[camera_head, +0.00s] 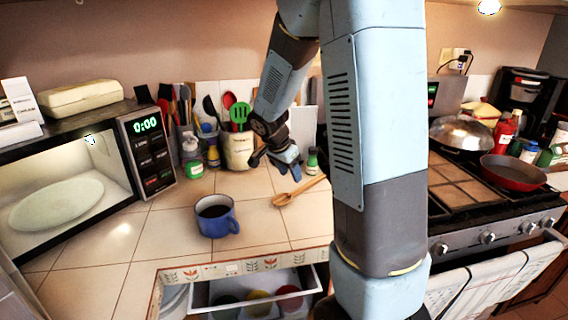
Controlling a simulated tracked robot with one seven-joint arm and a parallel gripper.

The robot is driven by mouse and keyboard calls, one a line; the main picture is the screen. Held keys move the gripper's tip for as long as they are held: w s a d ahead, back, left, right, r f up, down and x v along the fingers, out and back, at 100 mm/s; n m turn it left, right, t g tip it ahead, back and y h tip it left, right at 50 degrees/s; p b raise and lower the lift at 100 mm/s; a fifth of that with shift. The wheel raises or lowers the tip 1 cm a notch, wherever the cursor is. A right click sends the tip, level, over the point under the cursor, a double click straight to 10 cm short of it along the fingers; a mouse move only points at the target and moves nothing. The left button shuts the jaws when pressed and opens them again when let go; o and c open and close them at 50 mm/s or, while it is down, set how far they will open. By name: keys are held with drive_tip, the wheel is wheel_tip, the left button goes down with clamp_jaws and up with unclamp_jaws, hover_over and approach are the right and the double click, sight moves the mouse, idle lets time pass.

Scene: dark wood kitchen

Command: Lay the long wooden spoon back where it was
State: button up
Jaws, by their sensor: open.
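The long wooden spoon (284,199) lies flat on the tiled counter. Its bowl end points left and its handle runs up to the right, where my arm hides the far end. My gripper (287,164) is above the counter, behind the spoon in the picture, and apart from it. Its fingers are open, and I see nothing held between them.
A blue mug (217,222) of dark liquid stands left of the spoon. Behind are a utensil crock (238,152) and small bottles. An open microwave (150,158) is at left. A drawer (255,290) stands open below the counter. A stove with a red pan (513,171) is at right.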

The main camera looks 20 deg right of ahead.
sight(297, 190)
drive_tip(key=x, duration=0.7)
drive_tip(key=shift+d+f, duration=0.15)
drive_tip(key=shift+f, duration=0.15)
drive_tip(key=shift+c, duration=0.4)
clamp_jaws()
